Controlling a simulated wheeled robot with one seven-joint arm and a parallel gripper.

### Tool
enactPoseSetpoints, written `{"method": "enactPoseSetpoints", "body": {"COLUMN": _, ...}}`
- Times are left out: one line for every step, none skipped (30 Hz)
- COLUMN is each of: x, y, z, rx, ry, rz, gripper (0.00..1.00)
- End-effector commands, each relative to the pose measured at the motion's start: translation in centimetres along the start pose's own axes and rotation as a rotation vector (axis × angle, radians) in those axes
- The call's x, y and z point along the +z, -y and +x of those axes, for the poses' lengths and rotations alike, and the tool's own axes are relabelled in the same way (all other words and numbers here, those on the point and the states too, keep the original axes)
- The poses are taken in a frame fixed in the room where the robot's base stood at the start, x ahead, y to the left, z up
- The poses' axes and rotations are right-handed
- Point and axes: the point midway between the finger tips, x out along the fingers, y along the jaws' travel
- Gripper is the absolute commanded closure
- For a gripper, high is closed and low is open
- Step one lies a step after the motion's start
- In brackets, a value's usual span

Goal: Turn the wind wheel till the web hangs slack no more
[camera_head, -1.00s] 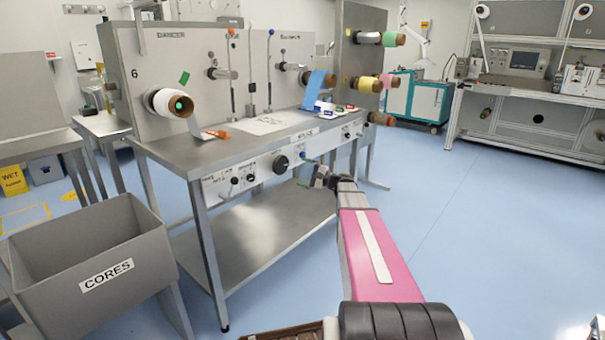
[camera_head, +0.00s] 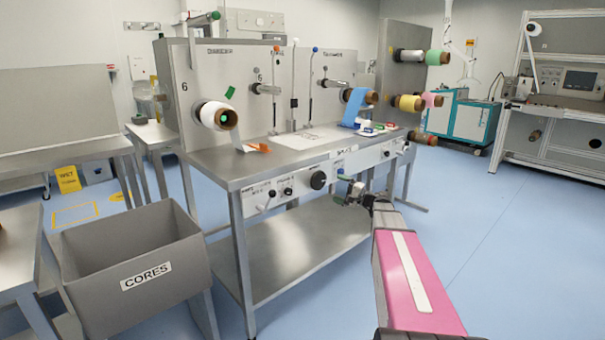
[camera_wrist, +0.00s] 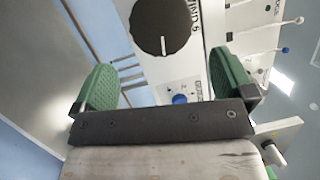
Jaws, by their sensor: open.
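The wind wheel is a black round knob (camera_head: 318,180) with a white pointer line, on the pale front panel of the steel bench. In the wrist view the knob (camera_wrist: 165,25) is large at the top, beside lettering that reads in part "ND 6". My gripper (camera_head: 352,194) is just right of the knob and a little lower in the head view. In the wrist view its green fingers (camera_wrist: 165,78) are apart, with nothing between them, and the knob lies beyond them. A white roll (camera_head: 214,115) at station 6 has a short pale strip (camera_head: 239,141) hanging to an orange piece on the bench.
Smaller knobs (camera_head: 288,191) sit left of the wheel on the panel. A blue button (camera_wrist: 180,99) shows below the knob in the wrist view. A grey CORES bin (camera_head: 130,260) stands at front left. The blue floor (camera_head: 500,250) at right is clear.

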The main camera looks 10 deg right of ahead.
Motion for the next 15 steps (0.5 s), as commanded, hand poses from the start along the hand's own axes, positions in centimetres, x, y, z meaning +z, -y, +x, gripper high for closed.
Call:
{"method": "enactPoseSetpoints", "body": {"x": 0.9, "y": 0.1, "z": 0.1, "rx": 0.009, "ry": -0.027, "rz": -0.086, "gripper": 0.0}}
{"method": "enactPoseSetpoints", "body": {"x": 1.1, "y": 0.2, "z": 0.1, "rx": 0.017, "ry": -0.046, "rz": -0.147, "gripper": 0.0}}
{"method": "enactPoseSetpoints", "body": {"x": 1.4, "y": 0.2, "z": 0.2, "rx": 0.029, "ry": -0.071, "rz": -0.228, "gripper": 0.0}}
{"method": "enactPoseSetpoints", "body": {"x": 1.6, "y": 0.3, "z": 0.2, "rx": 0.04, "ry": -0.09, "rz": -0.29, "gripper": 0.0}}
{"method": "enactPoseSetpoints", "body": {"x": 1.8, "y": 0.3, "z": 0.2, "rx": 0.051, "ry": -0.108, "rz": -0.353, "gripper": 0.0}}
{"method": "enactPoseSetpoints", "body": {"x": 2.0, "y": 0.4, "z": 0.2, "rx": 0.069, "ry": -0.131, "rz": -0.436, "gripper": 0.0}}
{"method": "enactPoseSetpoints", "body": {"x": 2.2, "y": 0.4, "z": 0.2, "rx": 0.082, "ry": -0.147, "rz": -0.496, "gripper": 0.0}}
{"method": "enactPoseSetpoints", "body": {"x": 2.3, "y": 0.4, "z": 0.2, "rx": 0.097, "ry": -0.162, "rz": -0.553, "gripper": 0.0}}
{"method": "enactPoseSetpoints", "body": {"x": 2.5, "y": 0.5, "z": 0.2, "rx": 0.116, "ry": -0.179, "rz": -0.624, "gripper": 0.0}}
{"method": "enactPoseSetpoints", "body": {"x": 2.7, "y": 0.5, "z": 0.2, "rx": 0.129, "ry": -0.19, "rz": -0.671, "gripper": 0.0}}
{"method": "enactPoseSetpoints", "body": {"x": 2.8, "y": 0.5, "z": 0.2, "rx": 0.142, "ry": -0.2, "rz": -0.716, "gripper": 0.0}}
{"method": "enactPoseSetpoints", "body": {"x": 2.9, "y": 0.5, "z": 0.2, "rx": 0.158, "ry": -0.211, "rz": -0.767, "gripper": 0.0}}
{"method": "enactPoseSetpoints", "body": {"x": 2.9, "y": 0.5, "z": 0.2, "rx": 0.168, "ry": -0.218, "rz": -0.8, "gripper": 0.0}}
{"method": "enactPoseSetpoints", "body": {"x": 3.0, "y": 0.5, "z": 0.2, "rx": 0.178, "ry": -0.224, "rz": -0.829, "gripper": 0.0}}
{"method": "enactPoseSetpoints", "body": {"x": 3.0, "y": 0.6, "z": 0.1, "rx": 0.188, "ry": -0.23, "rz": -0.859, "gripper": 0.0}}
